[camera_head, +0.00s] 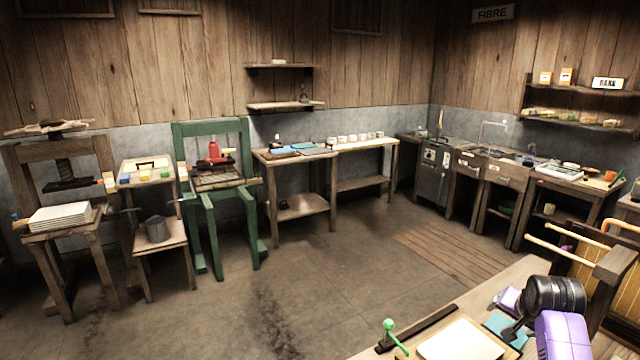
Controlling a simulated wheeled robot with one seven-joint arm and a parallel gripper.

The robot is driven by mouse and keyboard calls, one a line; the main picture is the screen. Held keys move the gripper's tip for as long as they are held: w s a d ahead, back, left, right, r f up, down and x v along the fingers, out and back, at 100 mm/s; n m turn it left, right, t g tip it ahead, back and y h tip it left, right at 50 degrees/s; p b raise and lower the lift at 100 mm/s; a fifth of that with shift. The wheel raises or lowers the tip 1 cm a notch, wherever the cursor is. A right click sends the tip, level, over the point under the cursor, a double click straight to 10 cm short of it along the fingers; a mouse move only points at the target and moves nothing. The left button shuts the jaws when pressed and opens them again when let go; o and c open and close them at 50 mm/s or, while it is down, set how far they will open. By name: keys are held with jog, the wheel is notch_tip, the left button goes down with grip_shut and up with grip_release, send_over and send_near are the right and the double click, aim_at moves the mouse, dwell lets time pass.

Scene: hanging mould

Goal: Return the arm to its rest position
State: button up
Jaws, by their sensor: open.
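My arm shows at the bottom right, with a purple link (562,336) and a black ribbed joint (555,295). My gripper (507,320) is at the left of the black joint, small and partly hidden; its dark finger is low over the near bench. It looks open, and I see nothing held in it. The wooden near bench (478,290) lies under and around it. A teal pad (497,324) and a small purple item lie close by the gripper.
A white sheet or board (462,342) and a green-knobbed piece (389,334) are on the near bench. A green press (213,150) and side tables line the far wall. The middle floor (300,285) is clear.

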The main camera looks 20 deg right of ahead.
jog(key=s+a+n+t+h, duration=0.1)
jog(key=s+a+n+t, duration=0.15)
jog(key=a, duration=0.65)
jog(key=s+a+n+t+b, duration=0.15)
jog(key=a+t, duration=0.25)
jog(key=a, duration=0.5)
jog(key=s+a+n+t+h+p, duration=0.1)
jog(key=a+n+t, duration=0.2)
jog(key=a, duration=0.6)
jog(key=s+a+n+y+b, duration=0.1)
jog(key=s+a+n+y, duration=0.2)
jog(key=s+a, duration=0.7)
jog(key=s+a+r+n+y, duration=0.1)
jog(key=s+a+n+y, duration=0.3)
jog(key=s+a, duration=0.5)
jog(key=s, duration=0.6)
jog(key=shift+s+a+r+y+b, duration=0.15)
jog(key=shift+s+a+y+b, duration=0.15)
jog(key=shift+a+b, duration=0.1)
